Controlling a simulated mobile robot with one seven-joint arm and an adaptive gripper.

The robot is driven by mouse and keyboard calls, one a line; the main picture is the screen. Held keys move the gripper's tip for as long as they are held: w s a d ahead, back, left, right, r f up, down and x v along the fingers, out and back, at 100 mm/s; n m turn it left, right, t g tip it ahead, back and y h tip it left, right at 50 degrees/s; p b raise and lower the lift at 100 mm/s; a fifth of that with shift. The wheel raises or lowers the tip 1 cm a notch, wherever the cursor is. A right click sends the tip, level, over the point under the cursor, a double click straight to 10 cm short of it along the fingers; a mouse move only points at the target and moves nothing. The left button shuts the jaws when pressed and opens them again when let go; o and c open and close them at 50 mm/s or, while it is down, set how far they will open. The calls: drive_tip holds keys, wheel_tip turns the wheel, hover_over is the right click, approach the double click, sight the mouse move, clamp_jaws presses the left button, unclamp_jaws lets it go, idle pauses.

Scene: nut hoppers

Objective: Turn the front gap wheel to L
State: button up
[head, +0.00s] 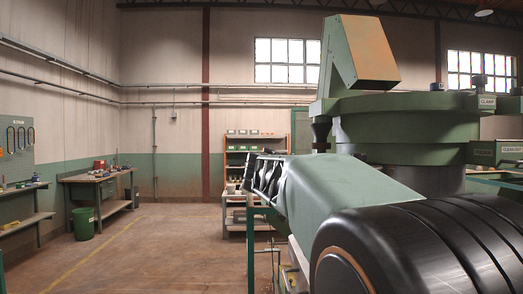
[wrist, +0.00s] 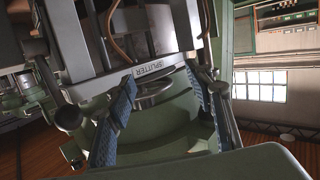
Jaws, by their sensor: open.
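My gripper (wrist: 160,78) shows in the wrist view with its two blue textured fingers spread well apart and nothing between them that they hold. A grey bar with the label SPLITTER (wrist: 155,68) crosses the view at the fingertips. Behind it, between the fingers, are a shiny round metal part (wrist: 155,92) and a rounded green housing (wrist: 165,120). I cannot tell whether the round part is the front gap wheel. No L mark is readable in either view. In the head view, the green machine (head: 405,122) stands at the right, and no gap wheel can be made out there.
Labels CLAMP (head: 487,102) and CLEAN-OUT (head: 511,150) mark the machine's right side. An orange shelf rack (head: 256,143) stands at the back wall. A workbench (head: 96,180) and a green bin (head: 83,222) are at the left. The floor (head: 165,255) left of the machine is clear.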

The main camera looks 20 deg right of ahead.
sight(356, 156)
drive_tip(key=s+d+r+m+g+h, duration=0.1)
drive_tip(key=s+d+r+m+h, duration=0.2)
drive_tip(key=r, duration=0.4)
drive_tip(key=shift+n, duration=0.3)
drive_tip(key=p+x, duration=0.1)
drive_tip(key=x, duration=0.2)
drive_tip(key=p+x, duration=0.2)
drive_tip(key=x, duration=0.2)
drive_tip(key=p+x, duration=0.2)
drive_tip(key=x, duration=0.2)
drive_tip(key=shift+w+r, duration=0.2)
drive_tip(key=shift+w, duration=0.15)
drive_tip(key=shift+w+d+f, duration=0.1)
drive_tip(key=shift+w+d, duration=0.2)
drive_tip(key=shift+d, duration=0.2)
drive_tip(key=shift+c, duration=0.4)
drive_tip(key=c, duration=1)
drive_tip(key=shift+f, duration=0.1)
drive_tip(key=shift+c, duration=0.5)
